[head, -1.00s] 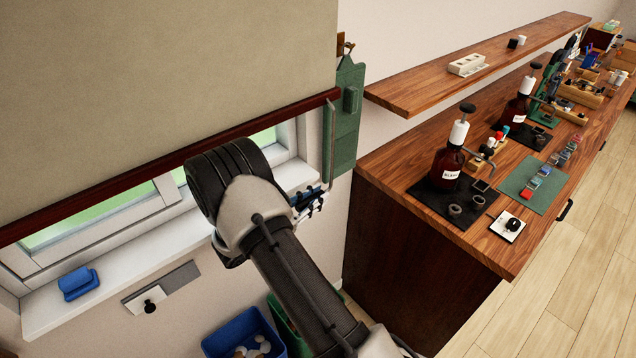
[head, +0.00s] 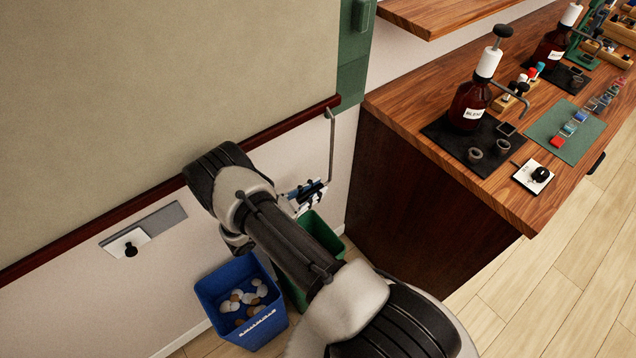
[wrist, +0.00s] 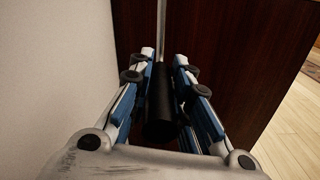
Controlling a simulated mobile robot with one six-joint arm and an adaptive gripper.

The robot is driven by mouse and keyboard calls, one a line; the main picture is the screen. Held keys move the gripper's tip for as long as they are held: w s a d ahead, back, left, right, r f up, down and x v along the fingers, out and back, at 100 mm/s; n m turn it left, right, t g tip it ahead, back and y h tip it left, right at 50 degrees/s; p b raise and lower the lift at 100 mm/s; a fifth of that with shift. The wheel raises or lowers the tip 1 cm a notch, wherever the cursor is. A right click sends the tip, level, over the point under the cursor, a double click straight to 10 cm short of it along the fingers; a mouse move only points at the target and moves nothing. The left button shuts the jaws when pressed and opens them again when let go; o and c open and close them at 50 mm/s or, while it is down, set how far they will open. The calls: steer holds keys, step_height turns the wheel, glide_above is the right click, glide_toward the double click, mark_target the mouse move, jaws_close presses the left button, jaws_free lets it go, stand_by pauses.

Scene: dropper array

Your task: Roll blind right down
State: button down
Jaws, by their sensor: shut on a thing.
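The beige roller blind (head: 150,70) hangs at the left, its dark red bottom bar (head: 100,222) running from lower left to upper right. The fabric covers the window; no glass or sill shows. A thin grey pull rod (head: 332,150) hangs from the bar's right end. My gripper (head: 310,192) is below that end, at the rod's lower part. In the wrist view my gripper (wrist: 163,75) is shut on the black grip (wrist: 158,108) of the pull rod, which rises as a thin grey shaft (wrist: 161,28) between the fingers. My forearm hides part of the bar.
A wooden counter (head: 420,120) with bottles and small parts stands close to the gripper's right. A blue bin (head: 262,325) and a green bin (head: 322,235) stand on the floor below. A grey wall plate (head: 155,222) with a black knob is just under the bar.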

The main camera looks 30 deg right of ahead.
stand_by(0.3)
steer(key=c, duration=1.7)
jaws_free()
steer(key=shift+o, duration=1.2)
steer(key=shift+a, duration=0.3)
steer(key=a, duration=0.7)
steer(key=s+a, duration=0.1)
steer(key=a, duration=0.3)
steer(key=shift+a, duration=0.25)
